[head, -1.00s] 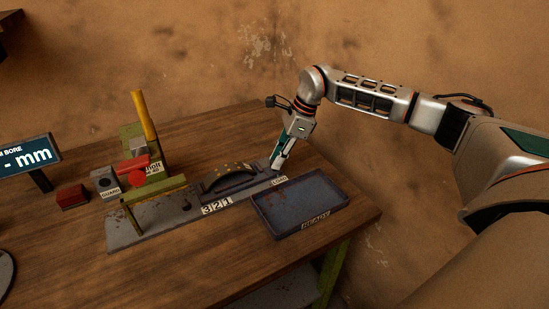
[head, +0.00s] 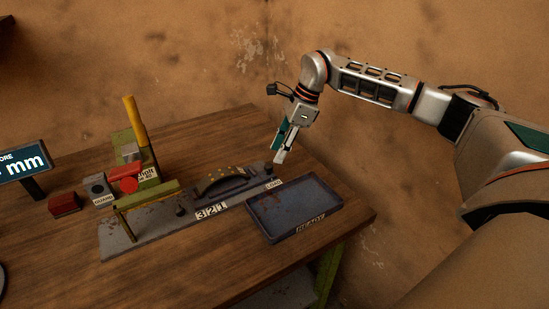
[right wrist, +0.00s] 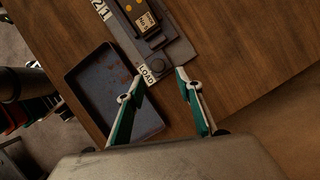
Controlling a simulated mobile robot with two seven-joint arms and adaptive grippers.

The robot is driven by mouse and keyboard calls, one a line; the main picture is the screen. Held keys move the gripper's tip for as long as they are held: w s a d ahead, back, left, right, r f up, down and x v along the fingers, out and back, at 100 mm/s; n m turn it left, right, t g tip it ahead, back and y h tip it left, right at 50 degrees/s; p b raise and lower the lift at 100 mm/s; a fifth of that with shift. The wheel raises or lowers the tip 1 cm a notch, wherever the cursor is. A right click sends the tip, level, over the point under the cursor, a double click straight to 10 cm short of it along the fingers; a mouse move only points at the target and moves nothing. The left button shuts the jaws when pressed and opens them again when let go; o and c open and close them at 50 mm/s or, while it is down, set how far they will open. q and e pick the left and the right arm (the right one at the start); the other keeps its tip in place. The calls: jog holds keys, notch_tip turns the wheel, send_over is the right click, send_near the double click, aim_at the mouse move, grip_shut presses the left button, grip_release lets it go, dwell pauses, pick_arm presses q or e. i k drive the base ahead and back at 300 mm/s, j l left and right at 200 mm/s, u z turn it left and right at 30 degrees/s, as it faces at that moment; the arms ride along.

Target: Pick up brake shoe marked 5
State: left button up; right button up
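A dark curved brake shoe (head: 222,180) with yellowish dots along its top lies on the grey fixture plate (head: 140,235), behind the 3 2 1 labels. My left gripper is out of view.
An empty blue tray (head: 295,210) marked READY lies in front of the LOAD end. A yellow lever (head: 135,120), a red part (head: 125,172), a grey GUARD block (head: 98,189) and a red block (head: 64,204) stand left. Bare tabletop lies in front.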

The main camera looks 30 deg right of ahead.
aim_at(217, 176)
jog(key=k+j, duration=0.8)
jog(key=k, duration=0.05)
